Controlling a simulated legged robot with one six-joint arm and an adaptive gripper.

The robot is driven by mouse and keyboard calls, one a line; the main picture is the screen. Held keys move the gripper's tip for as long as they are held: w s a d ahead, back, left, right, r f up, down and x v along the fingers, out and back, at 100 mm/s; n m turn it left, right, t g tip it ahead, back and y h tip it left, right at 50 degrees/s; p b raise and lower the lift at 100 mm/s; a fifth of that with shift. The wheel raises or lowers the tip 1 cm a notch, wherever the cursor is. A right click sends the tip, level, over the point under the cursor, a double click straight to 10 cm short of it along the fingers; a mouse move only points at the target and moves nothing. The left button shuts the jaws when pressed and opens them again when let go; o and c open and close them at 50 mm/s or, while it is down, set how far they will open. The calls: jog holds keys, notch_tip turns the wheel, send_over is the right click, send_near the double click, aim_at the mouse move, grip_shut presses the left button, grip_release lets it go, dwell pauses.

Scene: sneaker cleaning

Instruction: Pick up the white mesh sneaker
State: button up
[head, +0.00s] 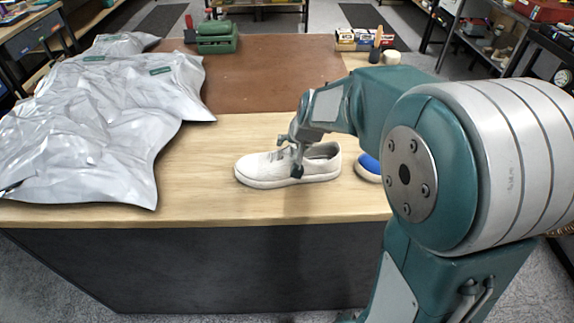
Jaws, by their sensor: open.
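The white mesh sneaker (262,170) stands upright on the wooden table, near its front edge, with its toe to the left. My gripper (297,166) points down at the sneaker's middle, by the laces and the front of the opening. It is open, with one finger in front of the sneaker's near side. Whether the fingers touch the sneaker cannot be told. The gripper hides part of the laces and near side.
A blue and white object (368,166) lies right of the sneaker, partly behind my arm. Silvery plastic packages (90,120) cover the table's left. A brown mat (265,75) lies behind. A green box (216,37) and small boxes (362,40) stand at the back.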

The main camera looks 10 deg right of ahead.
jog(key=shift+x, duration=0.9)
jog(key=shift+c, duration=0.3)
grip_shut()
